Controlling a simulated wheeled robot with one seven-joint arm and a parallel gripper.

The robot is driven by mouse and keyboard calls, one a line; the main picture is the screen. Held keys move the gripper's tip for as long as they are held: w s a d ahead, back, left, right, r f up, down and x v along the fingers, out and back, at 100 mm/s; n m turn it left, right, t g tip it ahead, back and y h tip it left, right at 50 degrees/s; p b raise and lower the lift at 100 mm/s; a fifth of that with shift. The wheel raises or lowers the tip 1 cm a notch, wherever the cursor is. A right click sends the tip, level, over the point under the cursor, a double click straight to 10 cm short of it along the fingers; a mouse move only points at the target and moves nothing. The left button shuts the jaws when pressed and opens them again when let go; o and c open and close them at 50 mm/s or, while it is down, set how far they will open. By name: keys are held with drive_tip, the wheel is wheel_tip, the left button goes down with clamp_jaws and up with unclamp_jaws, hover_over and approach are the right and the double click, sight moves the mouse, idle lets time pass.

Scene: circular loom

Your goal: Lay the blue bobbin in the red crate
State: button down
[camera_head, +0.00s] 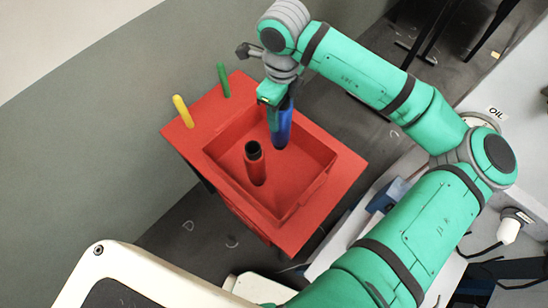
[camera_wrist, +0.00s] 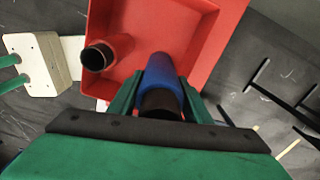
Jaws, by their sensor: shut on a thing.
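The blue bobbin (camera_head: 282,128) is held in my gripper (camera_head: 273,108), nearly upright, over the back part of the red crate's opening. In the wrist view the blue bobbin (camera_wrist: 166,76) lies between the two green fingers, its dark end toward the camera. The red crate (camera_head: 190,140) has a square recess with a wide rim. It also fills the upper part of the wrist view (camera_wrist: 228,22). The head view does not clearly show whether the bobbin's lower end touches the crate.
A red bobbin (camera_head: 256,166) with a black open end stands in the crate, left of the blue one in the wrist view (camera_wrist: 98,56). A yellow peg (camera_head: 182,110) and a green peg (camera_head: 223,80) stand at the crate's far left rim. The recess's right side looks clear.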

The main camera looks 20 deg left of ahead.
sight(281, 134)
wheel_tip(281, 134, down, 10)
drive_tip(key=shift+d+r, duration=0.1)
drive_tip(key=shift+d, duration=0.05)
idle(0.4)
drive_tip(key=shift+f, duration=0.2)
drive_tip(key=c, duration=0.9)
unclamp_jaws()
drive_tip(key=shift+c, duration=0.2)
wheel_tip(281, 134, up, 12)
drive_tip(key=shift+r, duration=0.15)
drive_tip(key=shift+w, duration=0.15)
